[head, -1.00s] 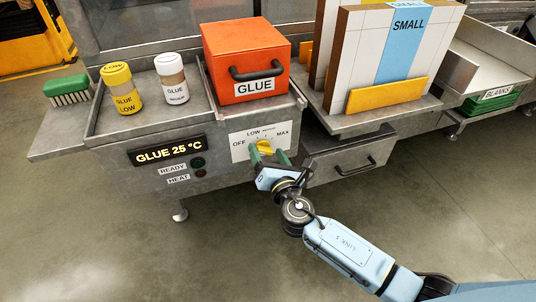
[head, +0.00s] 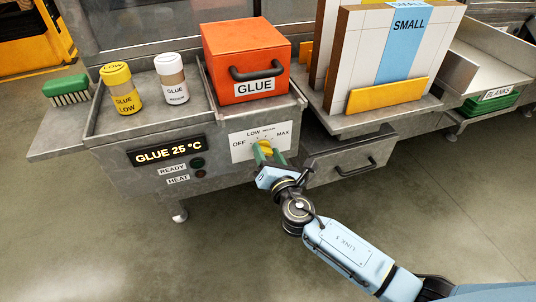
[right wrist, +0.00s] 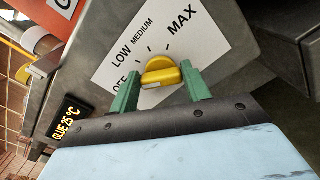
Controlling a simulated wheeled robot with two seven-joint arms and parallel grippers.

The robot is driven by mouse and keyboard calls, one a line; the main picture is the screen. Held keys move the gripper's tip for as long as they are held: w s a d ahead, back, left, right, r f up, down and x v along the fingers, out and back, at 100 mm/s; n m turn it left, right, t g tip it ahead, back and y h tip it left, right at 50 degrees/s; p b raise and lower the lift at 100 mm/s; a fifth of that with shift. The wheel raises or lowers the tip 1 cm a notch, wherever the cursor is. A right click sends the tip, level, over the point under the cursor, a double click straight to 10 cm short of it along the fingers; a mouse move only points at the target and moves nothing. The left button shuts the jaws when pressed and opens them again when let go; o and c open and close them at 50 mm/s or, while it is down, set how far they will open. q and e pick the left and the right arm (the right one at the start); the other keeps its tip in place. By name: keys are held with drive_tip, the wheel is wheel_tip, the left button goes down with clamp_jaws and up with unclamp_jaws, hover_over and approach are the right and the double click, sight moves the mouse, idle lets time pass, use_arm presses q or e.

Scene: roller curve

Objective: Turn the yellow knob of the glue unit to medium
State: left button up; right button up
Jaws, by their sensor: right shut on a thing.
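The yellow knob (head: 266,147) sits on the white dial plate (head: 239,147) on the front of the grey glue unit. The plate reads OFF, LOW, MEDIUM and MAX around the knob. My right gripper (head: 267,154) is shut on the knob, with a green finger on each side. The right wrist view shows the knob (right wrist: 161,72) between the fingers, with a pale mark at its lower left end, on the OFF side. The display (head: 167,151) reads GLUE 25 °C. The READY and HEAT lamps beneath look dark. My left gripper is not in view.
An orange GLUE box (head: 246,55) stands on top of the unit, beside a yellow-capped GLUE LOW bottle (head: 122,88) and a white-capped glue bottle (head: 172,78). A drawer with a dark handle (head: 355,168) is right of the dial. The floor in front is clear.

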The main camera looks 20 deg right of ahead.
drive_tip(key=m, duration=0.1)
drive_tip(key=m+b, duration=0.2)
drive_tip(key=shift+d+f+m, duration=0.1)
drive_tip(key=shift+f+m, duration=0.15)
drive_tip(key=shift+m, duration=0.15)
drive_tip(key=m+b, duration=0.1)
drive_tip(key=m, duration=0.2)
drive_tip(key=shift+m, duration=0.4)
drive_tip(key=m+b, duration=0.1)
drive_tip(key=m, duration=0.1)
drive_tip(key=shift+f+m, duration=0.1)
drive_tip(key=shift+m, duration=1)
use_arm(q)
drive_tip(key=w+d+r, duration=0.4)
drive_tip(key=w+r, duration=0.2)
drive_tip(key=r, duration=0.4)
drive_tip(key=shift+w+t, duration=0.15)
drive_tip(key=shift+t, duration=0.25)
use_arm(e)
drive_tip(key=shift+f+m, duration=0.1)
drive_tip(key=shift+m, duration=1.5)
drive_tip(key=o, duration=1)
drive_tip(key=shift+s, duration=0.1)
